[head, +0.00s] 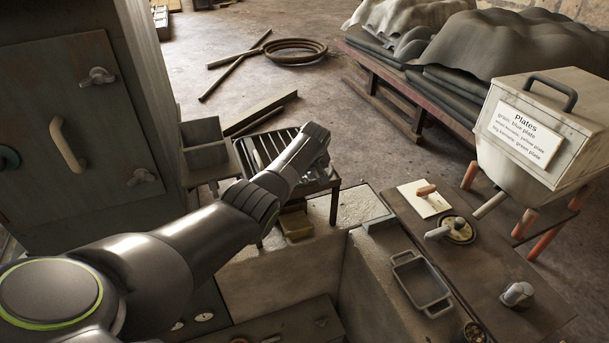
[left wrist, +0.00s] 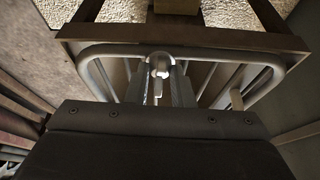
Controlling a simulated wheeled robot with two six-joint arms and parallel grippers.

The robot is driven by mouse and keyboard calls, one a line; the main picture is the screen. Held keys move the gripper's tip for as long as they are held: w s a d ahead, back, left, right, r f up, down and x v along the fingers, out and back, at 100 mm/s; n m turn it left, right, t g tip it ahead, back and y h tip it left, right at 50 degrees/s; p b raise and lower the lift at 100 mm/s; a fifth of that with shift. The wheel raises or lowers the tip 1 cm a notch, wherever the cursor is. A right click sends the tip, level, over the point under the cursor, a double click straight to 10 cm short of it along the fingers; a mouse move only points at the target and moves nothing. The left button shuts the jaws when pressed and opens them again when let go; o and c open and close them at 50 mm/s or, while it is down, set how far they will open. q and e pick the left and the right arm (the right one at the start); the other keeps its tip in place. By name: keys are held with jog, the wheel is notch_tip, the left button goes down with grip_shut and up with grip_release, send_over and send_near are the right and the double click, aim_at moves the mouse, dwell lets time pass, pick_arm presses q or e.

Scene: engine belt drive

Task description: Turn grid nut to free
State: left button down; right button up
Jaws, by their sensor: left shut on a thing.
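The slatted metal grid (head: 262,150) stands on a dark frame in the middle of the head view, partly hidden by my left arm. In the left wrist view, pale bars of the grid (left wrist: 208,84) run behind my fingers. My left gripper (left wrist: 160,82) points at the grid and is shut on a small pale rounded metal piece, seemingly the grid nut (left wrist: 160,62). In the head view, my left gripper (head: 322,168) reaches the grid's right side, and its fingertips and the nut are hard to make out. My right gripper is not in view.
A curved metal rail (left wrist: 98,50) surrounds the fingers. A yellowish block (head: 295,222) sits below the grid. An open grey box (head: 205,158) is at its left. A plates bin (head: 540,125) stands behind.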

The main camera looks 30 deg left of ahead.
pick_arm(q)
jog(key=shift+n, duration=0.4)
jog(key=c, duration=1.3)
grip_release()
jog(key=shift+v, duration=0.8)
jog(key=b+v, duration=0.1)
jog(key=v, duration=0.7)
jog(key=b+v, duration=0.1)
jog(key=v, duration=0.6)
jog(key=shift+w+d+r, duration=0.1)
jog(key=shift+d+r, duration=0.2)
jog(key=shift+r, duration=0.05)
